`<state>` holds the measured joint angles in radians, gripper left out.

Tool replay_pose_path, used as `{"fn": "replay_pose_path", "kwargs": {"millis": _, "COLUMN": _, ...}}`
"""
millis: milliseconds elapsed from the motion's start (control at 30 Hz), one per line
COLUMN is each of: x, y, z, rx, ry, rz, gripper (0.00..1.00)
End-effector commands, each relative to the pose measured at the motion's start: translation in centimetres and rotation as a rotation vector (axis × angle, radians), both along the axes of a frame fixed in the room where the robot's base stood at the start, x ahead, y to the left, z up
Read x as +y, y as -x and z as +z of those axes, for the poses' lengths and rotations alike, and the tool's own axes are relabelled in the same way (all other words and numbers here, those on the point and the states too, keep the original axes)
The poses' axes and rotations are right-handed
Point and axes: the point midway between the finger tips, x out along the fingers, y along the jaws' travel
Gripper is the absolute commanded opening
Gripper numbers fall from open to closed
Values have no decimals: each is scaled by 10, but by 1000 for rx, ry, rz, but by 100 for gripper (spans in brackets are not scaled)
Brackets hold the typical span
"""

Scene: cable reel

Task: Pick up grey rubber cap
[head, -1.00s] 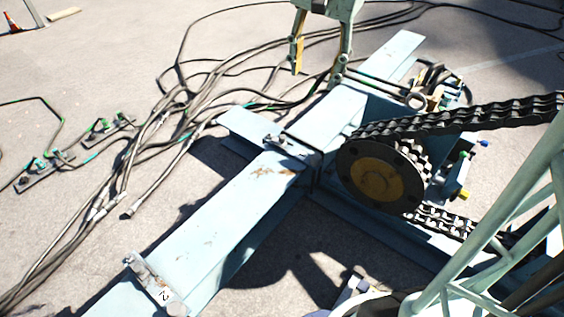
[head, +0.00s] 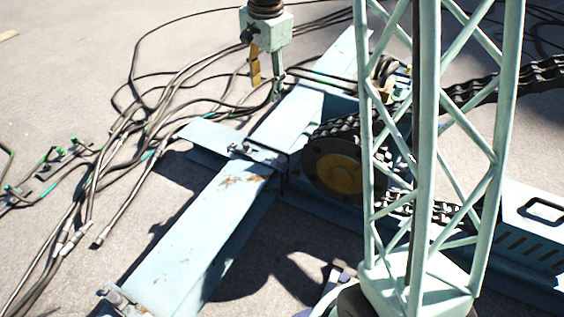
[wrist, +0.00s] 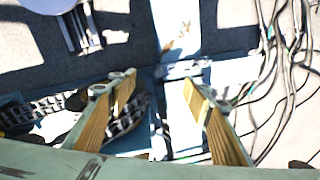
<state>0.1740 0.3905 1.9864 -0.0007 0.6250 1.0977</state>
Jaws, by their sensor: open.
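I cannot make out a grey rubber cap for certain in either view. My gripper (head: 266,88) hangs open and empty above the far part of the light-blue beam (head: 205,245) and the cables beside it. In the wrist view its two yellow-padded fingers (wrist: 158,90) are spread apart, with the beam and a crossing bracket between and beyond them. Nothing shows between the pads. Dark cable ends (head: 101,240) lie on the ground left of the beam.
A dark chain wheel with a yellow hub (head: 338,172) and a heavy chain (head: 510,82) stand right of the beam. Many loose cables (head: 130,140) spread over the ground at left. Open concrete (head: 60,90) lies at far left.

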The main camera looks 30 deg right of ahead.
Motion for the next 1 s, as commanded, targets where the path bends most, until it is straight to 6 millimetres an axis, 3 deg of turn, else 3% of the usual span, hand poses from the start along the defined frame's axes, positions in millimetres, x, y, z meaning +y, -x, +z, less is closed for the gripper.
{"fn": "replay_pose_path", "kwargs": {"millis": 500, "x": -36, "y": -56, "z": -90, "rx": 36, "ry": -32, "rz": -240, "gripper": 45}}
{"fn": "replay_pose_path", "kwargs": {"millis": 1000, "x": -70, "y": -93, "z": -190, "rx": 67, "ry": -56, "rz": -473, "gripper": 45}}
